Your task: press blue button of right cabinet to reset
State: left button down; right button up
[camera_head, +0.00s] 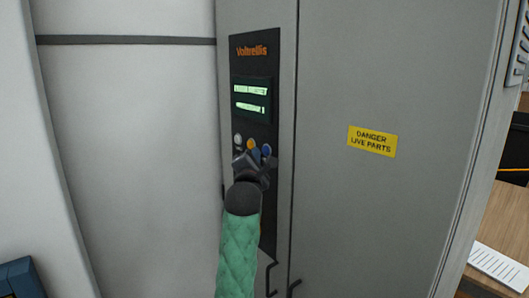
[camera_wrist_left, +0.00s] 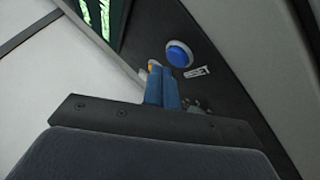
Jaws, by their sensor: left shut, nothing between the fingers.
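The grey cabinet (camera_head: 391,75) has a black control panel (camera_head: 262,48) along its left part. On the panel, below the green screen (camera_head: 251,98), is a row of small round buttons. The blue button (camera_head: 266,150) is at the right of the row, and it also shows in the left wrist view (camera_wrist_left: 179,54) above a "RESET" label. My left gripper (camera_head: 258,153) is in front of the row, with its blue fingertips shut and empty. In the left wrist view the fingertips (camera_wrist_left: 161,86) are below and left of the blue button, apart from it in the picture. My right gripper is not in view.
A white button (camera_head: 238,140) and a yellow-orange button (camera_head: 251,145) sit left of the blue one. A yellow danger label (camera_head: 372,141) is on the cabinet door. Dark handles (camera_head: 271,278) are low on the cabinet. A white wall panel (camera_head: 135,130) stands at the left.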

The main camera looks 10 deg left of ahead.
pick_arm(q)
jog(key=shift+w+d, duration=0.15)
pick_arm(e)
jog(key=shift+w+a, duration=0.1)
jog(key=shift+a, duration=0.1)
pick_arm(q)
jog(key=shift+w+d, duration=0.15)
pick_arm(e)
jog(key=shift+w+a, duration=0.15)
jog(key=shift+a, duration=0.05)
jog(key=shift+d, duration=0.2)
pick_arm(q)
jog(key=shift+w+d, duration=0.1)
jog(key=shift+w, duration=0.05)
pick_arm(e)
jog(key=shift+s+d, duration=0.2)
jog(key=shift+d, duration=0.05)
pick_arm(q)
jog(key=shift+w+d, duration=0.1)
jog(key=shift+w, duration=0.05)
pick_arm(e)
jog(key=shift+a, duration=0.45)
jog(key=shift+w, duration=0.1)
pick_arm(q)
jog(key=shift+s+a, duration=0.45)
jog(key=shift+s, duration=0.15)
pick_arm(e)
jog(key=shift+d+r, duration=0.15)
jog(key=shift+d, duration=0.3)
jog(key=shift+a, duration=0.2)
